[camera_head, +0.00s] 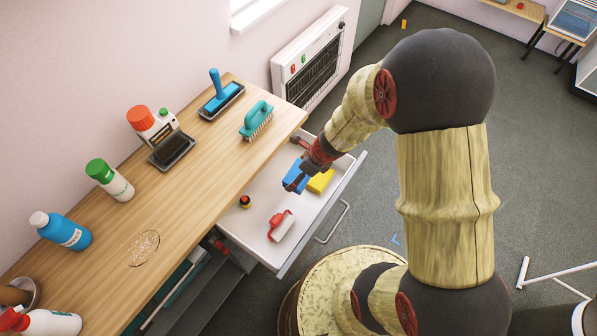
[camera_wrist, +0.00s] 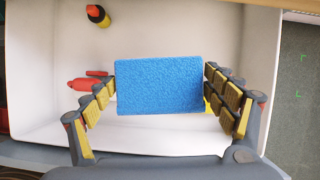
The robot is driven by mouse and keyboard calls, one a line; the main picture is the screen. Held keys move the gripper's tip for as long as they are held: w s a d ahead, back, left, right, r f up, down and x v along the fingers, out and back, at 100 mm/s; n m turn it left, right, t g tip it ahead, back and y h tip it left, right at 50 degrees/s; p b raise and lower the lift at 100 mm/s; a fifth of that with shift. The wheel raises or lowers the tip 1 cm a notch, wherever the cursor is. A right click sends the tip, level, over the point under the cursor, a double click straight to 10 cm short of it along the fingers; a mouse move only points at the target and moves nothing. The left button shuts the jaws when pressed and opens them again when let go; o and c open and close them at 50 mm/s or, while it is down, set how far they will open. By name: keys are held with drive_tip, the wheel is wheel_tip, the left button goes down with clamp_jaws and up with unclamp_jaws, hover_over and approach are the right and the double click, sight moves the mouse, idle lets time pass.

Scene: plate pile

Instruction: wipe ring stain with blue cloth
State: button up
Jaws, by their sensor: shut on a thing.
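The blue cloth (camera_head: 297,172) looks like a flat, rough-textured block. It also shows in the wrist view (camera_wrist: 158,86), squarely between my fingers. My gripper (camera_head: 294,184) is shut on it, with fingers at its left and right edges in the wrist view (camera_wrist: 161,78). Gripper and cloth are over the open white drawer (camera_head: 252,235); I cannot tell whether the cloth touches its floor. The ring stain (camera_head: 144,247) is a pale, speckled ring on the wooden counter (camera_head: 185,190), left of the drawer and apart from the cloth.
The drawer also holds a yellow sponge (camera_head: 321,181), a red-handled roller (camera_head: 281,226) and a small black-and-red item (camera_head: 245,201). A blue bottle (camera_head: 62,231), green-capped bottle (camera_head: 110,180), black tray (camera_head: 172,152) and teal brush (camera_head: 257,120) stand around the stain's counter. Counter beside the stain is clear.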

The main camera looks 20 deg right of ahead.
drive_tip(key=c, duration=0.4)
